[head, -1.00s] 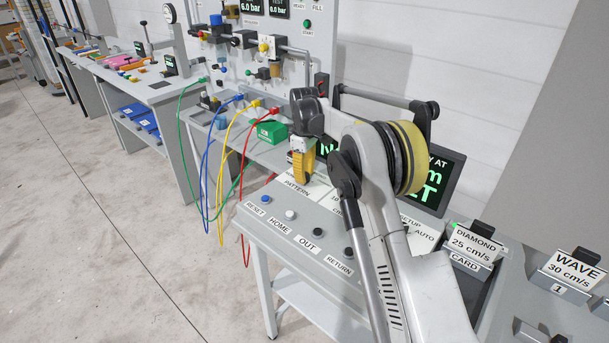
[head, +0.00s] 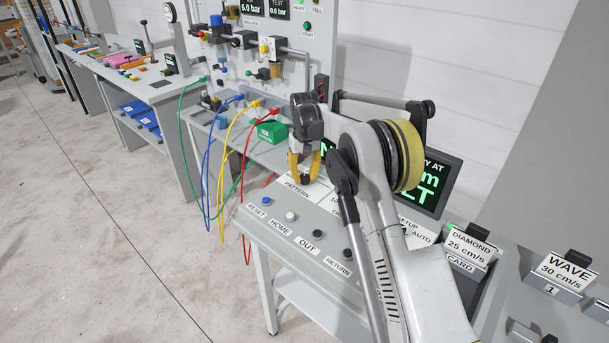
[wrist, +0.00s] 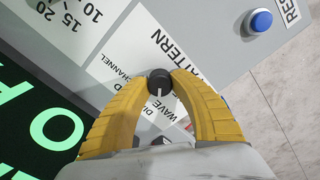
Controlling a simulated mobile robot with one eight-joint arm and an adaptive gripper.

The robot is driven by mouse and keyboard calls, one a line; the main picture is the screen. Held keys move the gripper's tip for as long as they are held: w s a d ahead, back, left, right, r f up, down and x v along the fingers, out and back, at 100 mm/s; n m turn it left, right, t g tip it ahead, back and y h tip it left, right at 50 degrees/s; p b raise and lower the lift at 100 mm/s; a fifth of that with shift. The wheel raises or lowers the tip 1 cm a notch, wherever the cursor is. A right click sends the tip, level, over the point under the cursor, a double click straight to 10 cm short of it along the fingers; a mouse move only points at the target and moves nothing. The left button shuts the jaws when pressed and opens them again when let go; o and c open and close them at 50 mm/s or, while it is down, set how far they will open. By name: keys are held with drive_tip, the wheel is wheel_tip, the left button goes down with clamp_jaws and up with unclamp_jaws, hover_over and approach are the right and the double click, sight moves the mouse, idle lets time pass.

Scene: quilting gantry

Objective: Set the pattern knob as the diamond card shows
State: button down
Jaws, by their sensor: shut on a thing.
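The pattern knob (wrist: 160,78) is small, black and round, with a white pointer line. In the wrist view the pointer aims down the picture, toward a label starting "DIA" that is partly covered. "CHANNEL" and "WAVE" labels also show; another is partly hidden. My gripper (wrist: 160,82) has its yellow fingers shut on the knob, one on each side. In the head view my gripper (head: 304,180) stands over the panel's PATTERN corner. The diamond card (head: 472,244) reads "DIAMOND 25 cm/s" and stands in a holder marked CARD at the right.
A blue button (wrist: 261,20) by the RESET label is near the knob. White and dark buttons (head: 291,216) follow along the panel's front. A dark screen (head: 436,185) with green text is behind my arm. A wave card (head: 567,270) stands at far right.

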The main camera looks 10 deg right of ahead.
sight(305, 176)
drive_tip(key=m, duration=0.4)
drive_tip(key=shift+p, duration=0.35)
drive_tip(key=shift+m, duration=2.1)
drive_tip(key=c, duration=1.1)
unclamp_jaws()
wheel_tip(305, 176, up, 12)
drive_tip(key=shift+r, duration=0.1)
